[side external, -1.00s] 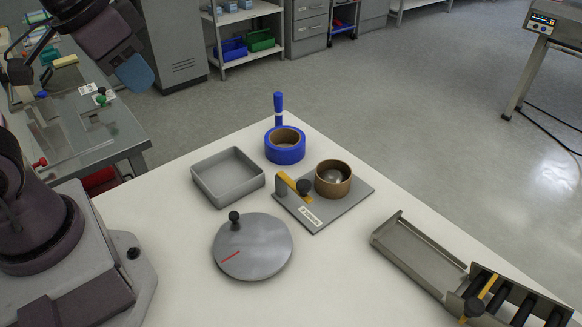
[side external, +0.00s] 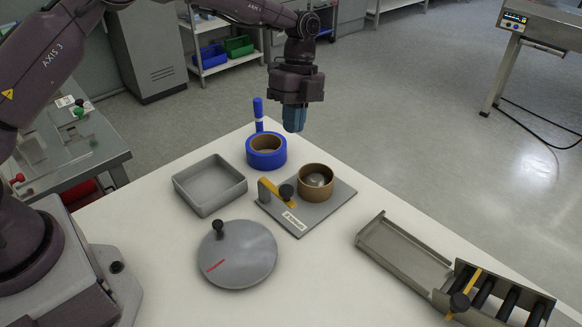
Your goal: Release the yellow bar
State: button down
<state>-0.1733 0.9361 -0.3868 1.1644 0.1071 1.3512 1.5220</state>
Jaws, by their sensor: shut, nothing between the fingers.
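One yellow bar (side external: 272,190) lies on a grey plate (side external: 326,211), between a grey post and a black knob (side external: 287,193). A brown ring-shaped cup (side external: 316,193) with a shiny round thing inside stands beside it on the plate. My gripper (side external: 294,130) points down in the air, shut and empty. In the picture it is above the plate and apart from both bars.
A blue ring (side external: 266,160) and an upright blue stick (side external: 258,112) stand at the table's back corner. A grey open tray (side external: 211,198) and a round grey disc (side external: 245,262) with a knob lie left of the plate. White table is clear between plate and chute.

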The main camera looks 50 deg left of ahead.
jog(key=s+d+f+m, duration=0.3)
jog(key=f+m, duration=0.5)
jog(key=m, duration=0.2)
jog(key=shift+s, duration=0.3)
dwell(0.4)
jog(key=shift+s+d+m+g, duration=0.1)
jog(key=shift+d+m+g, duration=0.05)
jog(key=shift+m+g, duration=0.15)
